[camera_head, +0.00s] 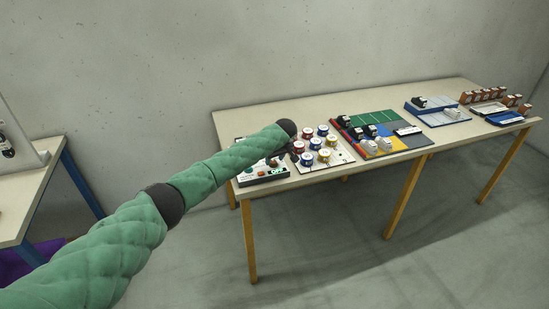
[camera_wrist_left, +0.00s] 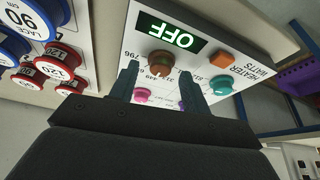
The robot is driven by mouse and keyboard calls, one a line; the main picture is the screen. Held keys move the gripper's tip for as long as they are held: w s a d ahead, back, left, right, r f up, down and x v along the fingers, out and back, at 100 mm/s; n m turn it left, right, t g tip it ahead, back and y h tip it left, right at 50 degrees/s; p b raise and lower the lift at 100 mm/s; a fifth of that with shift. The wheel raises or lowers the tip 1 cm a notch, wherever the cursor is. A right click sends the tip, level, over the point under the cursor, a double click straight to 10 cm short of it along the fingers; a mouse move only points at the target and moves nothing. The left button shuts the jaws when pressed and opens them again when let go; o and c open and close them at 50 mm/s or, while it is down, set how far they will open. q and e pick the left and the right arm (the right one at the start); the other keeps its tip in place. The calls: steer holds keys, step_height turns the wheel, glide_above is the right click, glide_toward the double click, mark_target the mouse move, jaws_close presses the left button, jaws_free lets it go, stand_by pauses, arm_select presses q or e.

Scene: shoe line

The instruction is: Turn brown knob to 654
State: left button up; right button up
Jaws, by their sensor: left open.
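The brown knob (camera_wrist_left: 160,63) sits on a white heater panel (camera_wrist_left: 118,70), just below a display (camera_wrist_left: 168,33) that reads OFF, upside down in the left wrist view. Small printed numbers ring the knob, partly hidden by my fingers. My left gripper (camera_wrist_left: 159,68) is open, its two fingertips at either side of the knob, with gaps showing; I cannot tell whether either touches it. In the head view the panel (camera_head: 262,180) lies at the table's left end, with my left gripper (camera_head: 286,152) over it. My right gripper is out of view.
An orange button (camera_wrist_left: 222,58), a teal knob (camera_wrist_left: 221,86) and a pink knob (camera_wrist_left: 143,95) are close by on the panel. Several round red and blue labelled pieces stand beside it. Coloured boards (camera_head: 385,150) with shoes fill the table (camera_head: 240,120) further right.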

arm_select(q)
steer(key=shift+w+a+f, duration=0.1)
steer(key=shift+w+f, duration=0.05)
steer(key=shift+f, duration=0.25)
steer(key=shift+c, duration=0.2)
steer(key=c, duration=0.9)
steer(key=shift+c, duration=0.2)
